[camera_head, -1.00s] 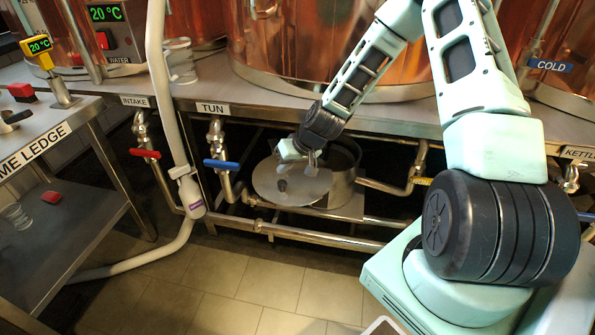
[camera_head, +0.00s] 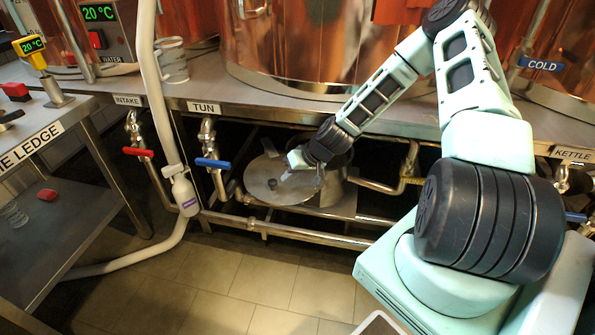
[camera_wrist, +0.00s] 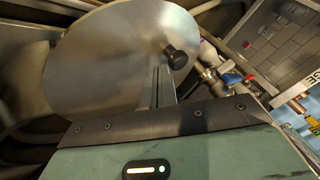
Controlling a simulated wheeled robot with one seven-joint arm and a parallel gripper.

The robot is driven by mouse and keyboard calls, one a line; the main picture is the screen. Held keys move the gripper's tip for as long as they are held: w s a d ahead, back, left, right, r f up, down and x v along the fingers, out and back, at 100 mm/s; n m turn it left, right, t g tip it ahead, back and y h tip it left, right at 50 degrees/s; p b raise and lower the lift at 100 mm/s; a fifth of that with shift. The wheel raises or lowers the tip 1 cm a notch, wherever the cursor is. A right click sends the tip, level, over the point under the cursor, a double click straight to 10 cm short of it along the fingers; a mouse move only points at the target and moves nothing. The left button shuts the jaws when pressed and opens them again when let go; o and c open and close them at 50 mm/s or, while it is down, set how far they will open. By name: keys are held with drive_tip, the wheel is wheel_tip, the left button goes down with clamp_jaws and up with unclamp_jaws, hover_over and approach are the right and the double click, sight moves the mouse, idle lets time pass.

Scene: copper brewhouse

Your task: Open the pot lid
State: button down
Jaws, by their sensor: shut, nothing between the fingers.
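The pot (camera_head: 331,194) is a steel vessel on the low shelf under the counter, with a dark opening partly hidden behind my wrist. Its lid (camera_head: 256,172) is a round steel disc with a black knob (camera_head: 272,184). The lid lies at the pot's left side, and the opening shows to the right of it. Whether the lid still touches the pot's rim I cannot tell. My gripper (camera_head: 318,178) is shut and empty over the lid's right part, apart from the knob. In the wrist view the lid (camera_wrist: 100,60) fills the upper left, with the knob (camera_wrist: 177,58) just right of my fingertips (camera_wrist: 160,72).
Pipes and a blue-handled valve (camera_head: 214,163) stand left of the pot. A horizontal pipe (camera_head: 300,234) runs in front of it. The counter edge (camera_head: 260,112) lies above. A white bottle (camera_head: 185,190) hangs at the left. The tiled floor in front is clear.

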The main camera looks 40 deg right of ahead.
drive_tip(key=shift+x, duration=0.9)
drive_tip(key=shift+a, duration=0.1)
drive_tip(key=shift+w+a, duration=0.15)
drive_tip(key=shift+a, duration=0.2)
drive_tip(key=w+a+m+h, duration=0.1)
drive_tip(key=w+a, duration=0.1)
drive_tip(key=a, duration=0.1)
drive_tip(key=w+a+m+h+p, duration=0.1)
drive_tip(key=w+a+m, duration=0.1)
drive_tip(key=w+a+m+t+h+p, duration=0.1)
drive_tip(key=w+a, duration=0.1)
drive_tip(key=a, duration=0.1)
drive_tip(key=shift+a+m, duration=0.35)
drive_tip(key=shift+m, duration=0.05)
